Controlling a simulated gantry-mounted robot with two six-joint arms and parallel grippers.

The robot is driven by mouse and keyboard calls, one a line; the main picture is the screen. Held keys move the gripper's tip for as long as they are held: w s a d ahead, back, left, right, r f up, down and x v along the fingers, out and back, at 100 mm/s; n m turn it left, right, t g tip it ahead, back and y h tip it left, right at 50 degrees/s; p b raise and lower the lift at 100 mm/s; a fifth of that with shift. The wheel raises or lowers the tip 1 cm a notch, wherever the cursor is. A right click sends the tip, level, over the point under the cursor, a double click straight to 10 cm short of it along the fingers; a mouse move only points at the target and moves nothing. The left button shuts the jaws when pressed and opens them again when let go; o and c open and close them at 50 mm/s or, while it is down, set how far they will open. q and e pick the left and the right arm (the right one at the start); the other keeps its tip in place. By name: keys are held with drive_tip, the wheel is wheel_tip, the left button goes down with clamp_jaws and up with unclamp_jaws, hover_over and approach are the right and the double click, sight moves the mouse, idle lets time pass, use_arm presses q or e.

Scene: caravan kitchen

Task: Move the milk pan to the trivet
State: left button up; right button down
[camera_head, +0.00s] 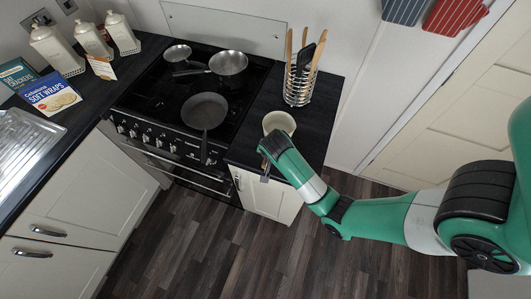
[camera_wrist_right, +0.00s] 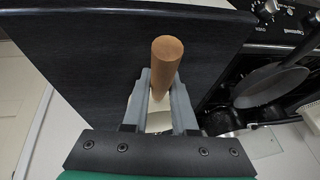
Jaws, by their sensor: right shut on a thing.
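The milk pan (camera_head: 279,122) is cream, with a wooden handle, and is over the right-hand worktop in the head view. My right gripper (camera_head: 265,158) is at its near side. In the right wrist view the gripper (camera_wrist_right: 161,88) is shut on the wooden handle (camera_wrist_right: 167,58), and part of the cream pan body (camera_wrist_right: 158,121) shows between the fingers. I cannot tell whether the pan rests on the worktop or is slightly above it. I cannot make out a trivet in either view. My left gripper is not in view.
A wire utensil holder (camera_head: 299,86) stands behind the pan on the dark worktop (camera_head: 318,128). Left of it, the black hob (camera_head: 150,98) carries a dark frying pan (camera_head: 205,111) and steel pans (camera_head: 228,63).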

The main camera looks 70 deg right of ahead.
drive_tip(key=shift+d, duration=0.1)
drive_tip(key=c, duration=1.1)
unclamp_jaws()
drive_tip(key=shift+f, duration=0.15)
drive_tip(key=shift+c, duration=0.2)
drive_tip(key=o, duration=0.4)
drive_tip(key=shift+o, duration=0.2)
